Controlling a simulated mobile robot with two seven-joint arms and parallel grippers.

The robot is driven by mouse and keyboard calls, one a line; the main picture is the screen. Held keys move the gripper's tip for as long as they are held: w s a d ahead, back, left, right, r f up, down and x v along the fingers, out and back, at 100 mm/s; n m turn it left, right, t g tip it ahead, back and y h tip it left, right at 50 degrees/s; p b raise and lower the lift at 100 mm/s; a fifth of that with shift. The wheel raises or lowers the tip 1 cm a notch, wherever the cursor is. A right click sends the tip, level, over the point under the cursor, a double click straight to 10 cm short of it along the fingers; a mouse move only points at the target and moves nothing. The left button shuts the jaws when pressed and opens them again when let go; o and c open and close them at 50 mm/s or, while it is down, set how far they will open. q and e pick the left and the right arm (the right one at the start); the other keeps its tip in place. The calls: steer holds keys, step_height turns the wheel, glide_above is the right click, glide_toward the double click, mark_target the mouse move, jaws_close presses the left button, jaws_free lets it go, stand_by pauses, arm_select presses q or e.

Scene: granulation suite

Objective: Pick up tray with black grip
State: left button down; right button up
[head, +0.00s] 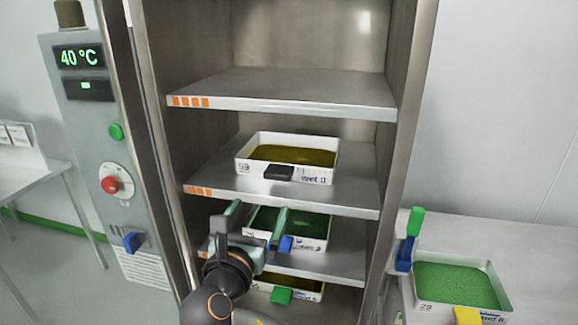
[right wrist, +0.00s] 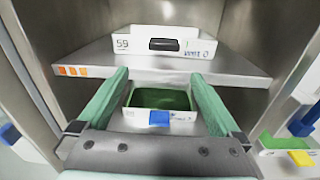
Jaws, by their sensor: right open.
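The tray with the black grip (head: 255,168) is white, holds yellow-brown granules and sits on a cabinet shelf (head: 350,198). Its black grip (head: 279,173) faces out at the front. In the right wrist view the tray (right wrist: 130,44) shows above the fingers, with its black grip (right wrist: 163,44) toward me. My right gripper (head: 257,210) is open with teal fingers, lower than this tray and in front of the shelf below. Nothing is visibly held between the fingers (right wrist: 158,73). My left gripper is not in view.
A tray with green granules and a blue grip (head: 286,243) is on the shelf below, behind my right fingers. Lower is a tray with a green grip (head: 282,295). The upper shelf (head: 290,90) is empty. A green-filled tray (head: 412,284) with a yellow grip stands right.

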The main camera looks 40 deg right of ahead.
mark_target(276, 175)
steer(key=shift+h, duration=0.3)
steer(key=x, duration=0.4)
steer(key=r+x, duration=0.1)
steer(key=x, duration=0.1)
steer(key=shift+d, duration=0.5)
steer(key=p+x, duration=0.1)
steer(key=x, duration=0.4)
steer(key=shift+w+d+r, duration=0.15)
steer(key=shift+w+d, duration=0.05)
steer(key=shift+w, duration=0.1)
jaws_close()
